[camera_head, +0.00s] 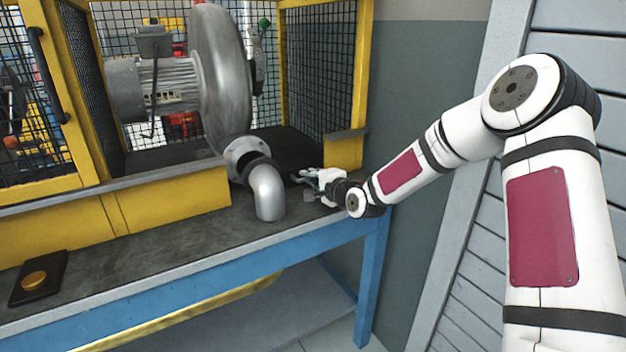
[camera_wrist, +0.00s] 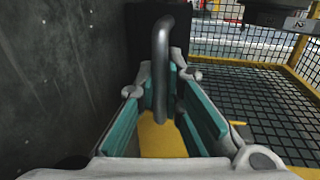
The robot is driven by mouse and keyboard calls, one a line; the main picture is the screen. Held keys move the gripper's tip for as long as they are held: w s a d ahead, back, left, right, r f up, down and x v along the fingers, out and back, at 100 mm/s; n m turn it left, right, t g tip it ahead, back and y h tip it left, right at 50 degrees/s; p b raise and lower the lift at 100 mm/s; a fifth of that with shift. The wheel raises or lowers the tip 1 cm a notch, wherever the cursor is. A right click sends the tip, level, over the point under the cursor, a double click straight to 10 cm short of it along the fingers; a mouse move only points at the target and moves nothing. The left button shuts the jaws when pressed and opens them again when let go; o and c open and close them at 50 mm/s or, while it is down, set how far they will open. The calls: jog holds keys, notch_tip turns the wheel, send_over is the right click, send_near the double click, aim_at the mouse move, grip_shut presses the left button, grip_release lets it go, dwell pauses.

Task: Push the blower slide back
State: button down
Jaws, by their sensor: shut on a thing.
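The grey metal blower (camera_head: 222,75) stands inside the yellow cage in the head view, with its bent outlet pipe (camera_head: 267,190) towards the bench front. My gripper (camera_head: 305,178) is low over the bench, to the right of the outlet pipe. In the wrist view, my gripper (camera_wrist: 162,92) has its teal-padded fingers on either side of a grey bar-shaped handle (camera_wrist: 162,55), and it is shut on this handle. The handle is hidden by my gripper in the head view. I cannot make out the slide itself.
A yellow mesh cage (camera_head: 345,150) surrounds the blower, with a post right of my gripper. A dark wall (camera_wrist: 60,75) is close on the left in the wrist view. The bench top (camera_head: 150,240) between is clear.

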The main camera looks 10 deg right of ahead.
jog(key=c, duration=1.7)
grip_release()
jog(key=shift+r, duration=0.1)
jog(key=v, duration=1.2)
jog(key=shift+a, duration=0.1)
